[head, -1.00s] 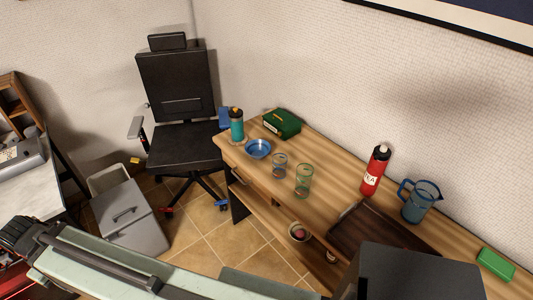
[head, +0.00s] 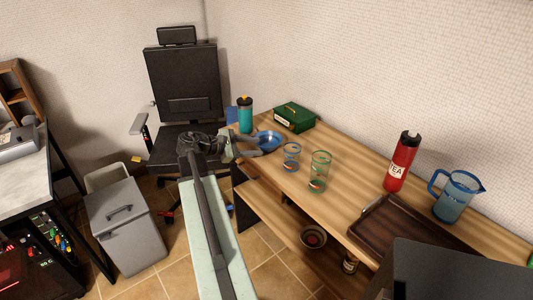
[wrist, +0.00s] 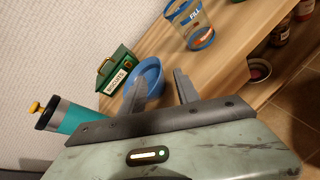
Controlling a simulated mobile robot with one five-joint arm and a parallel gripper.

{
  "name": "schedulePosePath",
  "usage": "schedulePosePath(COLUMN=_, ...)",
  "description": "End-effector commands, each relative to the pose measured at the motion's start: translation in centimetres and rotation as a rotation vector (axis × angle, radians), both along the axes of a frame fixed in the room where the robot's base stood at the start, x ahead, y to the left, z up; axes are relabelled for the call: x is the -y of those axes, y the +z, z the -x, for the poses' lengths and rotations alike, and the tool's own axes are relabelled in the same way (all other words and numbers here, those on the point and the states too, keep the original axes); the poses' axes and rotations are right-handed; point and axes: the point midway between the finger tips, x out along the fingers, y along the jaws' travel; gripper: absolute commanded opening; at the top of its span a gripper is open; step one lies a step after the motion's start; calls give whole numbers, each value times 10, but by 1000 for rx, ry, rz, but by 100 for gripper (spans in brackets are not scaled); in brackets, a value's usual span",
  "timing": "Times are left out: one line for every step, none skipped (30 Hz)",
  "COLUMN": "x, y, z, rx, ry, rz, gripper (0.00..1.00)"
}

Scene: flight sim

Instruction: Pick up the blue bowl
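The blue bowl (head: 270,139) sits on the wooden desk near its far left end. It also shows in the wrist view (wrist: 151,73), partly hidden by one finger. My gripper (head: 258,146) reaches in from the left at the desk's edge, with its fingers close to the bowl's near side. In the wrist view my gripper (wrist: 160,80) has its two fingers spread apart with nothing clasped. The bowl's near rim lies between and beyond the fingertips; I cannot tell whether they touch it.
A teal bottle (head: 245,115) and a green biscuit box (head: 294,117) stand close behind the bowl. Two glasses, a nearer one (head: 320,172) and a farther one (head: 291,157), stand to its right. A red tea flask (head: 401,162), blue jug (head: 457,196) and brown tray (head: 410,228) are farther right.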

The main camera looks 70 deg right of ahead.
Motion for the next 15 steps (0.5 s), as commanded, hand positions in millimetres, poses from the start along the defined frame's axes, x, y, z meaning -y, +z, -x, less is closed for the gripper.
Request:
schedulePosePath(x=1, y=1, z=1, rx=-4, ry=-1, rz=0, gripper=38)
schedulePosePath(x=1, y=1, z=1, rx=-4, ry=0, rz=1, gripper=38)
schedulePosePath(x=2, y=0, z=2, rx=-3, ry=0, rz=0, gripper=38)
schedulePosePath(x=4, y=-1, z=4, rx=-2, ry=-1, rz=0, gripper=38)
schedulePosePath(x=6, y=-3, z=6, rx=-2, ry=-1, rz=0, gripper=38)
schedulePosePath(x=10, y=-5, z=9, rx=-1, ry=-1, rz=0, gripper=38)
schedulePosePath(x=12, y=-7, z=12, rx=-1, ry=-1, rz=0, gripper=38)
schedulePosePath(x=15, y=-8, z=14, rx=-1, ry=-1, rz=0, gripper=38)
schedulePosePath(x=17, y=-9, z=16, rx=0, ry=0, rz=0, gripper=38)
schedulePosePath(x=18, y=-9, z=17, rx=0, ry=0, rz=0, gripper=38)
schedulePosePath(x=18, y=-8, z=17, rx=0, ry=1, rz=1, gripper=38)
schedulePosePath(x=19, y=-8, z=17, rx=1, ry=1, rz=0, gripper=38)
schedulePosePath(x=20, y=-9, z=17, rx=1, ry=1, rz=1, gripper=38)
schedulePosePath(x=22, y=-10, z=19, rx=1, ry=1, rz=1, gripper=38)
schedulePosePath(x=25, y=-12, z=21, rx=1, ry=0, rz=0, gripper=38)
